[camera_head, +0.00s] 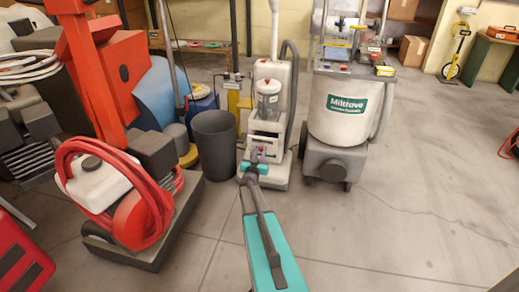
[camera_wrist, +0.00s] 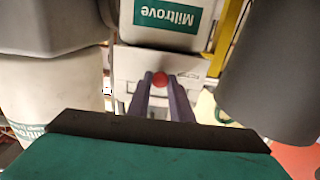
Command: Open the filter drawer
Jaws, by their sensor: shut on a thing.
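My gripper (camera_wrist: 162,98) has its two purple-grey fingers closed around a small round red knob (camera_wrist: 160,79) in the wrist view. The knob stands at a white drawer front (camera_wrist: 132,64) on a white floor machine. In the head view my gripper (camera_head: 257,157) reaches the front of this machine (camera_head: 272,75), low on its body and below a grey canister (camera_head: 268,100). My fingers and arm cover part of the drawer front there. I cannot tell how far the drawer stands out from the body.
A dark grey bin (camera_head: 214,145) stands close left of the machine. A large white Miltrove machine (camera_head: 338,110) stands close right. A red machine with a coiled hose (camera_head: 130,215) is at front left. The floor (camera_head: 430,200) at right is clear.

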